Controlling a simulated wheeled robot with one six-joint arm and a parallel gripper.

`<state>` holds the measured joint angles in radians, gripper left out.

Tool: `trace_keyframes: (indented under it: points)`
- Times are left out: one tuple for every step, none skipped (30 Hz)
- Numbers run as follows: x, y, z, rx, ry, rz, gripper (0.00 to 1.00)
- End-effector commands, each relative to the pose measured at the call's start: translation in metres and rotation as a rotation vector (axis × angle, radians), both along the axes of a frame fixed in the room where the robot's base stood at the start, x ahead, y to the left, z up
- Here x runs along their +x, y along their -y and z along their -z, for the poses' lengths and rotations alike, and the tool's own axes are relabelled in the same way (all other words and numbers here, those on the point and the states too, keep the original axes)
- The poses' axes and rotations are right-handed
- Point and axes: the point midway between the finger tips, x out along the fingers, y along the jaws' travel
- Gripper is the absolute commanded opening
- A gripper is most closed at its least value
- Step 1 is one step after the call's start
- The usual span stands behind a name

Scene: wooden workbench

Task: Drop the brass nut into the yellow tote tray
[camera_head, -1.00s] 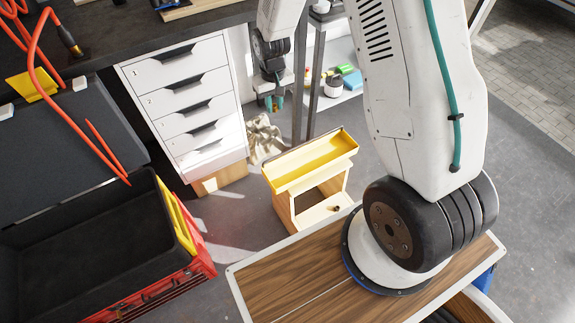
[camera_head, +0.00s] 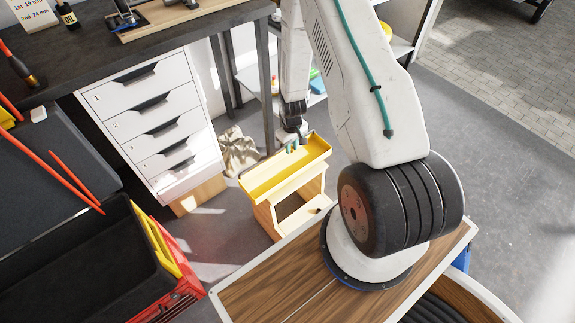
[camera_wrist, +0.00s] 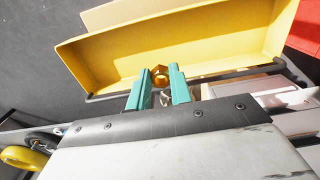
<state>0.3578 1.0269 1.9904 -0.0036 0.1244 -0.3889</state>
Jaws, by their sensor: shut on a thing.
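The brass nut (camera_wrist: 161,72) is between the teal fingertips of my gripper (camera_wrist: 161,84) in the wrist view, and the gripper is shut on it. Behind it in that view lies the yellow tote tray (camera_wrist: 205,40), long, shallow and empty where its inside shows. In the head view the tray (camera_head: 262,178) sits on top of a small wooden stand. My gripper (camera_head: 292,148) is at the tray's far side there, close to or above its rim; the exact height is hard to tell. The nut is too small to make out in the head view.
The wooden stand (camera_head: 266,215) has an open front. A white drawer cabinet (camera_head: 150,125) stands to the left under a dark workbench (camera_head: 90,60). A red and black crate (camera_head: 90,270) is at lower left. A beige cloth bag (camera_head: 237,150) lies behind the tray.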

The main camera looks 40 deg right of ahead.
Motion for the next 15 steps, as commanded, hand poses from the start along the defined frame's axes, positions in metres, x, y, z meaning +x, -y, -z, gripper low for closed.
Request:
trace_keyframes:
  points:
    - [0.000,0.000,0.007,0.000,-0.001,0.000,0.00]
    - [0.000,0.000,0.010,0.000,-0.001,0.000,0.00]
    - [0.000,0.000,0.014,0.000,-0.001,0.000,0.00]
    - [0.000,0.000,0.017,0.000,-0.002,0.000,0.00]
    - [0.000,0.000,0.019,0.001,-0.002,0.000,0.00]
    - [0.000,0.000,0.022,0.000,-0.002,0.000,0.00]
    - [0.000,0.000,0.024,0.000,-0.001,0.000,0.00]
    - [0.000,0.000,0.025,0.000,0.000,0.001,0.00]
    - [0.000,0.000,0.026,0.000,0.000,0.001,0.00]
    - [0.000,0.000,0.027,0.000,0.000,0.001,0.00]
    - [0.000,0.000,0.028,0.000,0.000,0.001,0.00]
    - [0.000,0.000,0.029,0.000,0.000,0.001,0.00]
    - [0.000,0.000,0.029,-0.001,0.000,0.001,0.00]
    - [0.000,0.000,0.029,-0.001,0.000,0.001,0.00]
    - [0.000,0.000,0.029,-0.001,0.000,0.001,0.00]
